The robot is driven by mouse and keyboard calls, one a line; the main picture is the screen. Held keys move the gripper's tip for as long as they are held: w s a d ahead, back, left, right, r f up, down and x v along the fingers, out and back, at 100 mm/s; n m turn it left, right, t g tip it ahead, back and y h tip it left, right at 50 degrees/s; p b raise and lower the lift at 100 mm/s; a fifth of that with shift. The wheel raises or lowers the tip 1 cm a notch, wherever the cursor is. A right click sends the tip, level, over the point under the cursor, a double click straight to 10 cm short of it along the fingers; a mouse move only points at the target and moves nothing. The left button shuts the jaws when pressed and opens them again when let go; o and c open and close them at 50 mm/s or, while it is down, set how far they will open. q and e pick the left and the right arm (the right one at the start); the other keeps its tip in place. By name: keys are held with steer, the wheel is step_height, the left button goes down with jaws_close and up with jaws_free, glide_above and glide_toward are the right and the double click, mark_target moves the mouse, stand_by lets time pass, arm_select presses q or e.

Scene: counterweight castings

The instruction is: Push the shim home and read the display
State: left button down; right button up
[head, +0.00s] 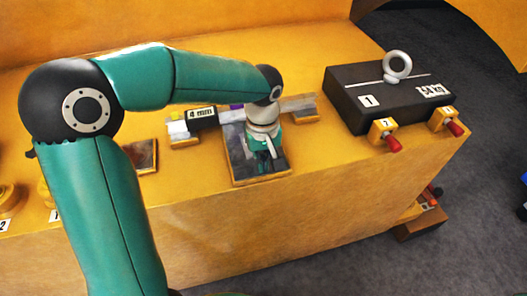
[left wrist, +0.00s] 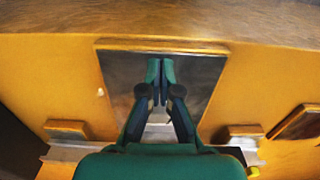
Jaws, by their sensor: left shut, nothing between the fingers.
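A dark piece with a "4 mm" label (head: 202,113) sits at the left end of a grey bar (head: 298,103) on the yellow ledge; it may be the shim. A bit of purple shows beside it, partly hidden by my arm. My left gripper (head: 266,165) is shut and empty, pointing down over a dark framed plate (head: 240,168) in front of the bar. In the left wrist view, its closed fingertips (left wrist: 160,70) are over the same plate (left wrist: 119,75). I cannot tell whether they touch it. I cannot make out a display. My right gripper is not in view.
A black casting (head: 355,93) marked "1", with a weight label and a grey lifting eye (head: 397,66), sits to the right. Two yellow blocks with red pins (head: 394,144) stand at its front. A smaller dark plate (head: 143,156) lies left. The ledge's front edge is close.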

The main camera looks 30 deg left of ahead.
arm_select(q)
steer(key=shift+w+a+r+p, duration=0.1)
steer(key=shift+w+a+p, duration=0.25)
steer(key=shift+w+a, duration=0.7)
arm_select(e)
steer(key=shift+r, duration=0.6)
arm_select(q)
steer(key=shift+a, duration=0.15)
